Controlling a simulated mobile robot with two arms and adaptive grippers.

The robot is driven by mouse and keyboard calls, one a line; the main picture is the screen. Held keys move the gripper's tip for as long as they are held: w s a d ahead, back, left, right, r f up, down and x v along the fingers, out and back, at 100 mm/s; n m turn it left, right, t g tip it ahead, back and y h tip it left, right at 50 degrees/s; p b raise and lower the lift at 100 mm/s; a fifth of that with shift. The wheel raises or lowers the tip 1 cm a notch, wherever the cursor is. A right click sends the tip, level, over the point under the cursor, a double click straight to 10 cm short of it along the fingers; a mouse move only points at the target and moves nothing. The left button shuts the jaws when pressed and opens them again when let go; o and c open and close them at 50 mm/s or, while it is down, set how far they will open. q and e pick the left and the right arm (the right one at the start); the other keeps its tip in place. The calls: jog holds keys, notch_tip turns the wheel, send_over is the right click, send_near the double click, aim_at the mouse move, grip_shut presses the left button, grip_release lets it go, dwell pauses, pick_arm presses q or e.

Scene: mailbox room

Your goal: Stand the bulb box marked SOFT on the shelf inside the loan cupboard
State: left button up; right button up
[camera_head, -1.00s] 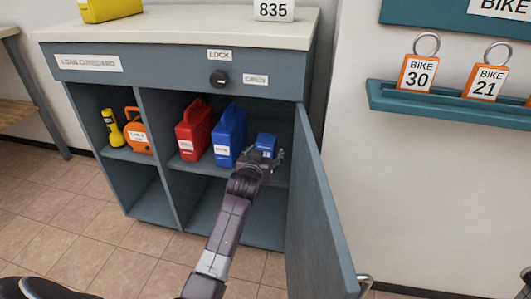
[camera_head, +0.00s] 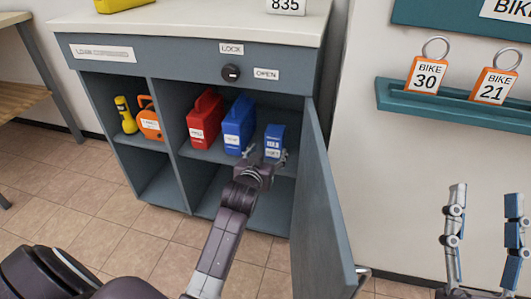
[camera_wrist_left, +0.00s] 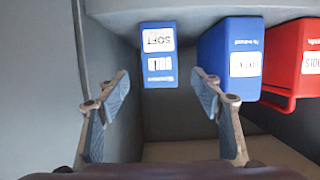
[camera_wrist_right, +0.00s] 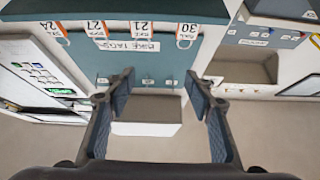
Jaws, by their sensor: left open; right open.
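The small blue bulb box (camera_head: 274,140) marked SOFT stands upright on the cupboard shelf (camera_head: 212,157), at the right end of the right-hand compartment. In the left wrist view, which is upside down, the SOFT box (camera_wrist_left: 158,62) shows its whole front face. My left gripper (camera_head: 268,156) is open in front of the box. Its fingers (camera_wrist_left: 164,84) are spread to either side, with gaps between them and the box. My right gripper (camera_head: 485,205) is open and empty at the right, in front of the wall. It also shows open in the right wrist view (camera_wrist_right: 164,82).
A blue case (camera_head: 238,125) and a red case (camera_head: 205,119) stand left of the box. A yellow torch (camera_head: 126,114) and an orange item (camera_head: 149,118) are in the left compartment. The cupboard door (camera_head: 325,205) hangs open on the right. A teal tag rack (camera_head: 450,105) is on the wall.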

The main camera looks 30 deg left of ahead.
pick_arm(q)
jog(key=shift+p+v, duration=0.3)
jog(key=shift+v, duration=1)
pick_arm(e)
jog(key=shift+w+f+g+h, duration=0.1)
jog(key=shift+w+f+g, duration=0.3)
jog(key=shift+f, duration=0.3)
jog(key=shift+w+f+g+h, duration=0.1)
jog(key=shift+w+f+g, duration=0.3)
jog(key=shift+f, duration=0.25)
jog(key=shift+w+f+g+h, duration=0.1)
jog(key=shift+w+f+g, duration=0.3)
jog(key=shift+f, duration=0.3)
